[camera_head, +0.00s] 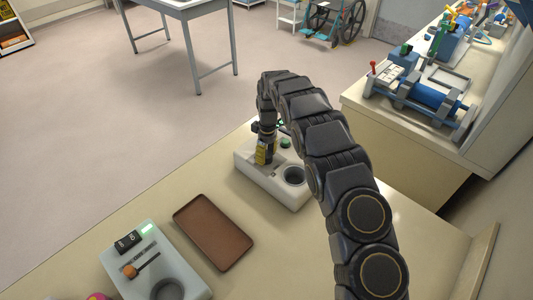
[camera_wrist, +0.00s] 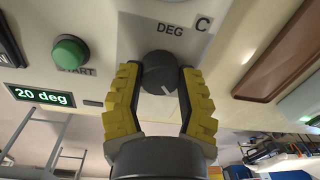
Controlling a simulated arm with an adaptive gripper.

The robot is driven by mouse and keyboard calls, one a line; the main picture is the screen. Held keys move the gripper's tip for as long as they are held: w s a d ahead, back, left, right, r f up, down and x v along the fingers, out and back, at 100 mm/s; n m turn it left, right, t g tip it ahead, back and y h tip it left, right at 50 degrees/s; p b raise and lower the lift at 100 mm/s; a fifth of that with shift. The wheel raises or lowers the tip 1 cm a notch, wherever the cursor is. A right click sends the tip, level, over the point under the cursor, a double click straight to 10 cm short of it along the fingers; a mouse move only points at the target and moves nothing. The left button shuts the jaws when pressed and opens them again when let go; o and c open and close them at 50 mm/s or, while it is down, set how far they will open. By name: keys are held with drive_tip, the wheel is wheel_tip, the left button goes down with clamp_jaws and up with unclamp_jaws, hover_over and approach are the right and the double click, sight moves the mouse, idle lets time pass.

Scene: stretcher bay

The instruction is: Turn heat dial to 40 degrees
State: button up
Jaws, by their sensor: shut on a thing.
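The white heating unit (camera_head: 249,172) stands on the counter, with my gripper (camera_head: 264,158) over its left part. In the wrist view the unit's panel (camera_wrist: 118,20) carries a dark round dial (camera_wrist: 158,66) beside the "DEG C" label (camera_wrist: 183,26). My gripper (camera_wrist: 159,84) has its yellow ridged fingers on both sides of the dial, shut on it. A light pointer mark shows on the dial's edge. The display (camera_wrist: 40,95) reads "20 deg" in green. The dial is hidden by the gripper in the head view.
A green START button (camera_wrist: 69,52) sits near the dial. The unit has a round well (camera_head: 294,175). A brown tray (camera_head: 213,232) and a second grey-white device (camera_head: 180,263) with an orange-knobbed lever (camera_head: 132,271) stand on the counter.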

sight(267, 152)
drive_tip(key=shift+d+f+n, duration=0.1)
drive_tip(key=shift+f+n, duration=0.05)
drive_tip(key=shift+n, duration=2.05)
drive_tip(key=o, duration=1.1)
drive_tip(key=shift+o, duration=0.2)
wheel_tip(267, 152, up, 12)
drive_tip(key=shift+w, duration=0.25)
